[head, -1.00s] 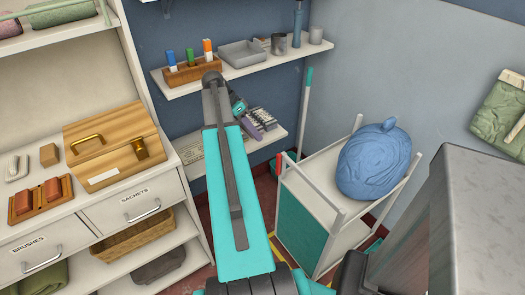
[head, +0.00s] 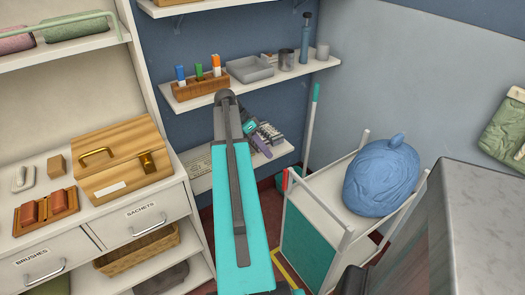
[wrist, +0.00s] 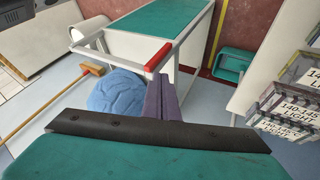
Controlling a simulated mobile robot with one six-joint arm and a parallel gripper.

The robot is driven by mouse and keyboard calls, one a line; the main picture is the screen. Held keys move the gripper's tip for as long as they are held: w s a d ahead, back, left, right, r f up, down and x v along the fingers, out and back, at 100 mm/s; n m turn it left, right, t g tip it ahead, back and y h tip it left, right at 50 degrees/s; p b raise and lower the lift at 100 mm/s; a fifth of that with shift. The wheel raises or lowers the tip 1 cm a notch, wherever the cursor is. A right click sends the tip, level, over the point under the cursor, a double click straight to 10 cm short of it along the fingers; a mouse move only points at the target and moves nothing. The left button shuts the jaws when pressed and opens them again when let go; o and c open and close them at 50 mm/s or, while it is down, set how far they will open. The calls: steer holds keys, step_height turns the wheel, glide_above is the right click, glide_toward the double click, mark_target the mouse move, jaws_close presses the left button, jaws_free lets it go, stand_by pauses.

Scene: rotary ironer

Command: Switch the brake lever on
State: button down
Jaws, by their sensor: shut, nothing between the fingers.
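A red grip (wrist: 158,55), which looks like the brake lever, sits at the end of the white trolley's frame in the wrist view. It shows as a small red piece (head: 286,178) at the trolley's left post in the head view. I cannot tell the lever's on or off position. My gripper (wrist: 160,82) has purple fingers that are shut and empty. In the wrist view their tips appear just below the red grip; the gap in depth is unclear. In the head view my gripper (head: 262,146) is partly hidden behind my arm, left of the trolley.
The trolley (head: 325,232) carries a blue bundle (head: 382,175). A wall shelf (head: 245,88) with a marker block and tray is behind my arm. A drawer cabinet (head: 60,245) stands left. A grey-topped block (head: 485,205) is at right.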

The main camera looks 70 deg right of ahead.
glide_toward(285, 180)
steer(key=shift+s+d+f+p, duration=0.25)
steer(key=shift+s+d+f, duration=0.15)
steer(key=shift+d+f, duration=0.3)
steer(key=shift+s+d+f+p, duration=0.2)
steer(key=shift+s+d+f, duration=0.15)
steer(key=shift+d+f, duration=0.35)
steer(key=shift+a+f, duration=0.15)
steer(key=shift+s+a, duration=0.1)
steer(key=shift+s+a+r+t+h+b, duration=0.2)
steer(key=shift+s+a+t+h+b, duration=0.15)
steer(key=shift+s+t+b, duration=0.3)
steer(key=shift+w, duration=0.1)
steer(key=shift+r, duration=0.15)
